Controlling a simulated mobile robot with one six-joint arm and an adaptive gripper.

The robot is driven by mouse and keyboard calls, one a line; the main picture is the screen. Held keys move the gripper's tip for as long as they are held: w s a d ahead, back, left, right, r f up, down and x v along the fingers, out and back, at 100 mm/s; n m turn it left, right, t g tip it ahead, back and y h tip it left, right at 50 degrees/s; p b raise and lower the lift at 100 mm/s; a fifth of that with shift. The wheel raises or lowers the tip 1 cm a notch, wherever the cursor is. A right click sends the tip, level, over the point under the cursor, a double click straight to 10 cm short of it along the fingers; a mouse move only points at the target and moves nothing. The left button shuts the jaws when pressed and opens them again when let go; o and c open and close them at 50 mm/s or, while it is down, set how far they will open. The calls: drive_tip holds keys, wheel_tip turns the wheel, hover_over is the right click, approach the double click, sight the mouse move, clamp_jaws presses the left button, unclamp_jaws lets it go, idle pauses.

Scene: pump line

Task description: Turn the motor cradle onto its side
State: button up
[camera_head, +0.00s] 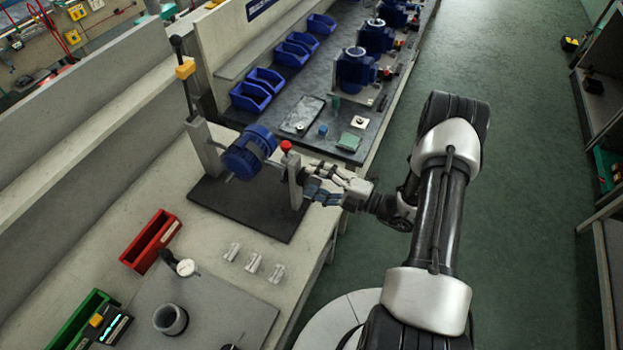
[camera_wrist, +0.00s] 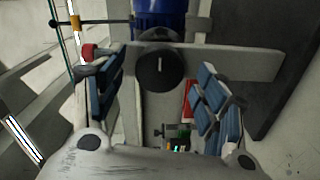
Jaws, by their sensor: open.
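The motor cradle holds a blue motor (camera_head: 248,152) between two grey upright posts on a dark base plate (camera_head: 240,208). The motor also shows at the top of the wrist view (camera_wrist: 160,18). The near post (camera_head: 295,183) has a red knob (camera_head: 286,146) on top, which appears beside the left finger in the wrist view (camera_wrist: 88,52). My gripper (camera_head: 322,188) is open at the outer side of this post.
A red bin (camera_head: 151,241), several small grey blocks (camera_head: 252,262) and a grey ring (camera_head: 170,319) are on the bench. Blue bins and pumps line the dark bench beyond. The green floor at right is open.

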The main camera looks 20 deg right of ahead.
drive_tip(key=v, duration=1)
drive_tip(key=shift+s+d, duration=0.25)
drive_tip(key=s+a+r+n+g+h+b, duration=0.1)
drive_tip(key=s+a+r+n+g, duration=0.2)
drive_tip(key=a+r+n+g, duration=0.7)
drive_tip(key=s+a+r+n+g+h+b, duration=0.1)
drive_tip(key=s+a+r+n+g, duration=0.3)
drive_tip(key=n, duration=1)
drive_tip(key=s+r+n+t+h+b, duration=0.2)
drive_tip(key=s+r+n+t+h, duration=0.3)
drive_tip(key=n, duration=1.8)
drive_tip(key=s+r+h, duration=0.5)
drive_tip(key=shift+s+t+h, duration=0.3)
drive_tip(key=shift+s+t, duration=0.05)
drive_tip(key=shift+t, duration=0.05)
drive_tip(key=shift+a, duration=0.1)
